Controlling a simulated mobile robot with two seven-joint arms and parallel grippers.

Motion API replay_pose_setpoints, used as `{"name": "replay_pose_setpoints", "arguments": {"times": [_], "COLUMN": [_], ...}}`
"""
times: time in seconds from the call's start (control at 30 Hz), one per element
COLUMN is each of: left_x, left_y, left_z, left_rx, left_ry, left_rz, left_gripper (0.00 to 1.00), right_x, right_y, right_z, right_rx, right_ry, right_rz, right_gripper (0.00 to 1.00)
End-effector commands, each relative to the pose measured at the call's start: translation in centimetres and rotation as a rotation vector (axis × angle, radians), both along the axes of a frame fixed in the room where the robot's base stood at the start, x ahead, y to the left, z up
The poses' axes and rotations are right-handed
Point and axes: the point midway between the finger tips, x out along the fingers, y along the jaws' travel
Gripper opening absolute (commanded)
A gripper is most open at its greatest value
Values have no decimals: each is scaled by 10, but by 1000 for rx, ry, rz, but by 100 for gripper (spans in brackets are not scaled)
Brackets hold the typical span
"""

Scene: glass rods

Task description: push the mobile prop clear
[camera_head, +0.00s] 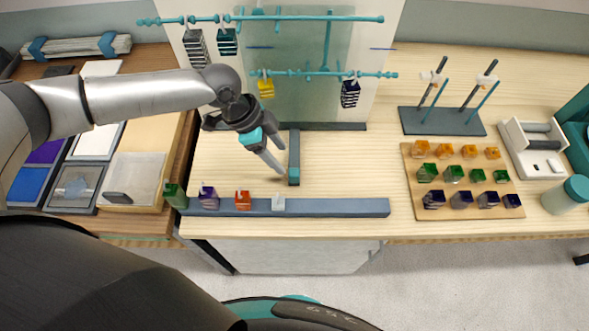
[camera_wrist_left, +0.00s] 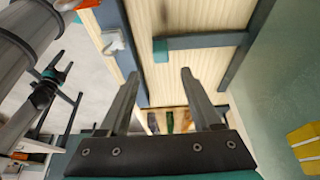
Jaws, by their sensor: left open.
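A dark grey bar with a teal end (camera_head: 294,157) lies on the table in front of the hanging mobile and looks like the prop. In the left wrist view the prop (camera_wrist_left: 205,42) runs to a dark crosspiece. The mobile's lower teal rod (camera_head: 322,74) carries a yellow block (camera_head: 266,88) and a dark striped block (camera_head: 350,93). Its upper teal rod (camera_head: 262,19) carries two more striped blocks. My left gripper (camera_head: 281,160) is open and empty, just left of the prop, fingers pointing down; contact cannot be told. My right gripper is not in view.
A long grey rail (camera_head: 330,207) at the front edge holds green, purple, orange and white pieces. A wooden board (camera_head: 470,205) with several coloured cubes, a dark stand (camera_head: 440,121) and a white tray (camera_head: 535,150) stand right. The table right of the prop is clear.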

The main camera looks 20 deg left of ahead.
Motion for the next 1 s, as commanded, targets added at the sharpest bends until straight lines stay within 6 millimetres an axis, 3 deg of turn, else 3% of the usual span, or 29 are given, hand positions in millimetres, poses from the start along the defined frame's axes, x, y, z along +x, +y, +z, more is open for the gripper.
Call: {"name": "replay_pose_setpoints", "arguments": {"times": [0.2, 0.43, 0.9, 1.0], "left_x": [5, 9, 10, 10], "left_y": [-18, -30, -34, -34], "left_z": [-45, -75, -86, -85], "left_rx": [1, 1, 0, 0], "left_ry": [1, 0, -1, -1], "left_rz": [-1, -1, 0, 0], "left_gripper": [65, 65, 65, 56], "right_x": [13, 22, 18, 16], "right_y": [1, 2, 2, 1], "right_z": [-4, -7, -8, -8], "right_rx": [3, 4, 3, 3], "right_ry": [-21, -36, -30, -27], "right_rz": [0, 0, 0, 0], "right_gripper": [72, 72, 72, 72]}}
